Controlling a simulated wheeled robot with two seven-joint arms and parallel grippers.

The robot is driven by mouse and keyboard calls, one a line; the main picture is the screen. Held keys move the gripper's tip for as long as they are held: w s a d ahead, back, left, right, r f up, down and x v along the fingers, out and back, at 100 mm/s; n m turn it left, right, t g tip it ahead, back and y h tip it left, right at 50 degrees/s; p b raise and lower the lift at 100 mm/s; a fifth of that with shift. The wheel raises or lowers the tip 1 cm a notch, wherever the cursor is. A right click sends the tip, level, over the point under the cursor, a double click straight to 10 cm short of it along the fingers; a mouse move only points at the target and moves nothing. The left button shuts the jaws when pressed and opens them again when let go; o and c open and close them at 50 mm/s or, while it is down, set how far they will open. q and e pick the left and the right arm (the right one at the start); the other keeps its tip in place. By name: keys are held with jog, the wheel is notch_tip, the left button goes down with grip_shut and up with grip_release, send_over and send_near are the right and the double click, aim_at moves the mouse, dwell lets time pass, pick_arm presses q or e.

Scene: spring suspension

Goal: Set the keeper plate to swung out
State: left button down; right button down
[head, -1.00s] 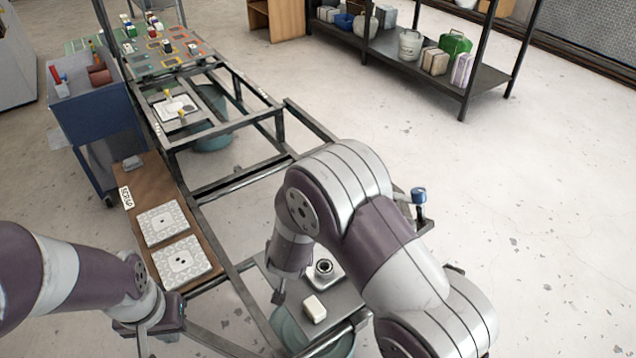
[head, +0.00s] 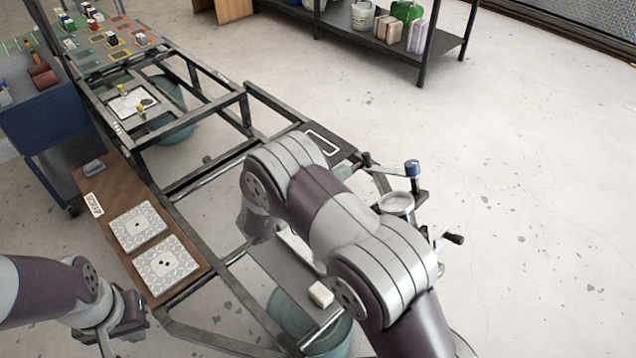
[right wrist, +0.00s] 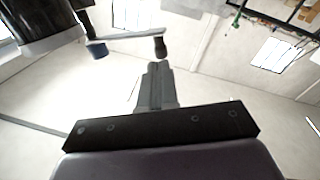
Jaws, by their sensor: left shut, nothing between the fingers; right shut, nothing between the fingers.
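At the right end of the frame stands a fixture with a round pale metal part (head: 396,203), a blue-knobbed post (head: 412,168) and a black-ended handle (head: 453,238). I cannot tell which piece is the keeper plate; my right arm covers part of this area. My right gripper is hidden in the head view. In the right wrist view my right gripper (right wrist: 155,75) is shut and empty, its tips just below a bar (right wrist: 128,33) with a blue knob and a dark knob; contact is unclear. My left gripper (head: 106,343) is shut and empty at the lower left.
Two patterned white tiles (head: 166,262) lie on a brown board (head: 100,172). A white block (head: 321,294) sits on a grey plate. A blue cart (head: 45,115) stands left, a dark shelf (head: 385,40) at the back. The floor to the right is clear.

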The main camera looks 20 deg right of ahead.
jog(key=shift+x, duration=2.1)
jog(key=shift+w+d+f+p, duration=0.1)
jog(key=shift+w+d+p, duration=0.2)
jog(key=shift+w+d, duration=0.35)
